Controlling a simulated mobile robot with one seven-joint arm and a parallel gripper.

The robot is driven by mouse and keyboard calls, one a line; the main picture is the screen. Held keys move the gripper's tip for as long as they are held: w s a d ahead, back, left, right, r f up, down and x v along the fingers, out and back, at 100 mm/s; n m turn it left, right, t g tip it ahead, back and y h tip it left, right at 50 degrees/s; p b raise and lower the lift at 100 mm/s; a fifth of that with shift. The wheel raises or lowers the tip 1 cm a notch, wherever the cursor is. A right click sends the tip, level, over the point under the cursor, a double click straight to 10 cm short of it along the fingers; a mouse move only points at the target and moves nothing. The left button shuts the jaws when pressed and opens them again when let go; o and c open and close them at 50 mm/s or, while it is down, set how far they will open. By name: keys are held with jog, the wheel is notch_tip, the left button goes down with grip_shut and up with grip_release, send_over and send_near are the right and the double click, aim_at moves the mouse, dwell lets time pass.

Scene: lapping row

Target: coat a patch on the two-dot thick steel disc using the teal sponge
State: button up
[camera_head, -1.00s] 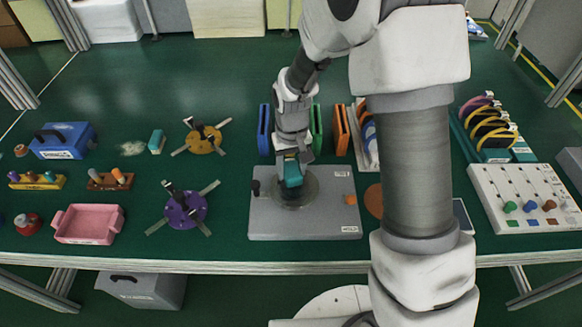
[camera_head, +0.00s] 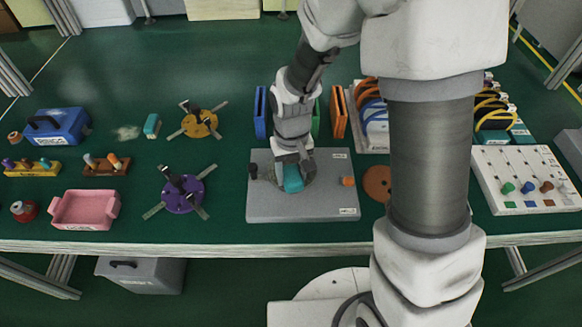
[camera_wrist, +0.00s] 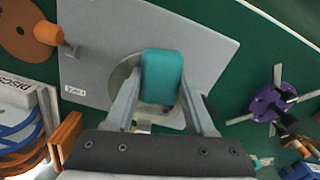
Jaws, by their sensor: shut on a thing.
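My gripper (camera_wrist: 162,100) is shut on the teal sponge (camera_wrist: 162,75), which also shows in the head view (camera_head: 293,180). The sponge is over a round steel disc (camera_wrist: 125,72) on the grey plate (camera_wrist: 205,35). In the head view the disc is mostly hidden by my gripper and the sponge. I cannot tell whether the sponge touches the disc, and no dot marks on the disc can be made out. The grey plate (camera_head: 265,207) has a dark knob at its left and an orange knob (camera_head: 348,181) at its right.
A purple fixture (camera_head: 182,193) and a yellow fixture (camera_head: 199,122) with arms stand to the left. A pink tray (camera_head: 68,224) is at the far left. An orange-brown disc (camera_head: 376,182) lies right of the plate. Upright coloured holders, including a blue one (camera_head: 260,112), stand behind it.

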aim_at(292, 174)
jog(key=shift+r, duration=0.1)
jog(key=shift+r+p, duration=2.35)
jog(key=shift+r, duration=0.6)
jog(key=shift+r+p, duration=1.2)
jog(key=shift+r, duration=0.35)
jog(key=shift+f, duration=0.1)
